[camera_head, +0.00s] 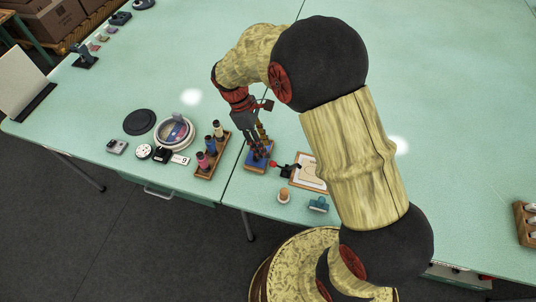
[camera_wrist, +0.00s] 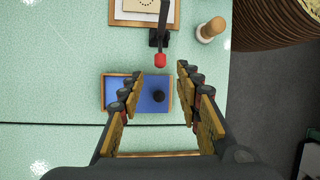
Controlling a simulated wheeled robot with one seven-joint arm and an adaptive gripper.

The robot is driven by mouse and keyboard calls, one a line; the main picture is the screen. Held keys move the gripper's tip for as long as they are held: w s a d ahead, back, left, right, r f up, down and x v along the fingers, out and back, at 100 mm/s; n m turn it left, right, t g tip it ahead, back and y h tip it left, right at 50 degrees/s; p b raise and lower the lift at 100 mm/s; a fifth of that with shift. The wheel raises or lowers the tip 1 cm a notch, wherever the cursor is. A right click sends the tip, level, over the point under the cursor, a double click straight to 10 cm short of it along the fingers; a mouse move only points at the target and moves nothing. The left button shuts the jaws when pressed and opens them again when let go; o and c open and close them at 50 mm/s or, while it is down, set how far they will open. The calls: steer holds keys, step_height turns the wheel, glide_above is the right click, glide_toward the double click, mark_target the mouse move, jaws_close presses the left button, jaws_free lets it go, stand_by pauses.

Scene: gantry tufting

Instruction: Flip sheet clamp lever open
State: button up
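The sheet clamp (camera_head: 287,171) is black, with a lever ending in a red knob. It sits at the left edge of a wooden board (camera_head: 296,183) that bears a pale sheet (camera_head: 311,170). In the wrist view the red knob (camera_wrist: 160,61) is at top centre, and the lever (camera_wrist: 164,22) runs up from it past the black clamp base (camera_wrist: 153,39). My gripper (camera_head: 258,153) is open and empty, above a blue tray left of the clamp. In the wrist view its fingertips (camera_wrist: 160,73) are spread to either side, just below the knob; contact is not visible.
The blue tray (camera_wrist: 116,93) has a wooden rim and holds a dark round thing (camera_wrist: 158,96). A cork-coloured stopper-like piece (camera_head: 284,195) and a teal block (camera_head: 318,204) stand near the front edge. A wooden spool rack (camera_head: 212,163) is at left.

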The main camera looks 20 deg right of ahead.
steer(key=shift+v, duration=2.1)
steer(key=s+d+r+m+t+y, duration=0.2)
steer(key=s+r+m+t, duration=0.7)
steer(key=s+r, duration=0.9)
steer(key=shift+s+d+r+m+y, duration=0.4)
steer(key=shift+d+r+m, duration=0.55)
steer(key=shift+m, duration=0.55)
